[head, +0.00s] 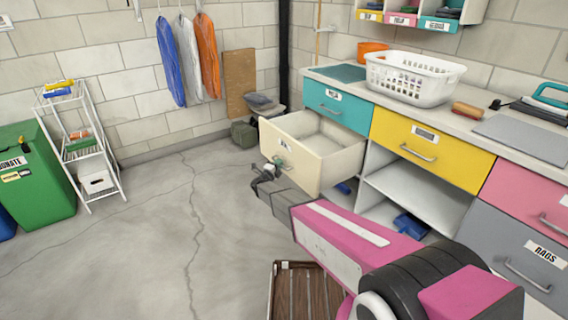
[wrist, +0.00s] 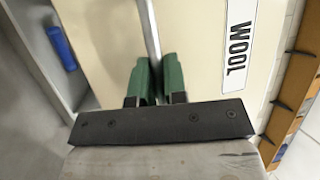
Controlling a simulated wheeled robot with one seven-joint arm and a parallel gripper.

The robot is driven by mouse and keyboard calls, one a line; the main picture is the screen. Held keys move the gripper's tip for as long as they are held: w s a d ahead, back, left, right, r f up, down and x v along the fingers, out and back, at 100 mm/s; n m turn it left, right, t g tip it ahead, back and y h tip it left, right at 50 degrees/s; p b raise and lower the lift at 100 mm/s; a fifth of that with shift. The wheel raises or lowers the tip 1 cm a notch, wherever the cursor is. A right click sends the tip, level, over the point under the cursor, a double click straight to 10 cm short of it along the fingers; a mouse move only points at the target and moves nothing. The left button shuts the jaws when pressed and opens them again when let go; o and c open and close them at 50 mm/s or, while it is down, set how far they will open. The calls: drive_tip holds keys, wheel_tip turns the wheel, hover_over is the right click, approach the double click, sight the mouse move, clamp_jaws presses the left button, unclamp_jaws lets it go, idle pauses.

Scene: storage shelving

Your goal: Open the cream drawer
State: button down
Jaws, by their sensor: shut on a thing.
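The cream drawer (head: 290,158) stands pulled out from the bench, below the teal drawer, and its inside shows empty in the head view. In the wrist view its front (wrist: 200,45) fills much of the picture, with a label reading WOOL. My gripper (head: 270,167) is at the drawer front in the head view. In the wrist view its green fingers (wrist: 156,80) are shut on the drawer's metal handle (wrist: 149,25). The part of the handle between the fingers is hidden.
A teal drawer (head: 337,104), a yellow drawer (head: 430,149) and a pink drawer (head: 525,192) are shut. A white basket (head: 410,78) stands on the counter. A slatted wooden crate (head: 300,292) lies on the floor below my arm. The floor left of the drawer is clear.

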drive_tip(key=shift+s+a+f, duration=0.1)
drive_tip(key=shift+a, duration=0.1)
drive_tip(key=c, duration=1.2)
unclamp_jaws()
drive_tip(key=v, duration=1)
drive_tip(key=shift+s+a, duration=0.2)
drive_tip(key=shift+s, duration=0.15)
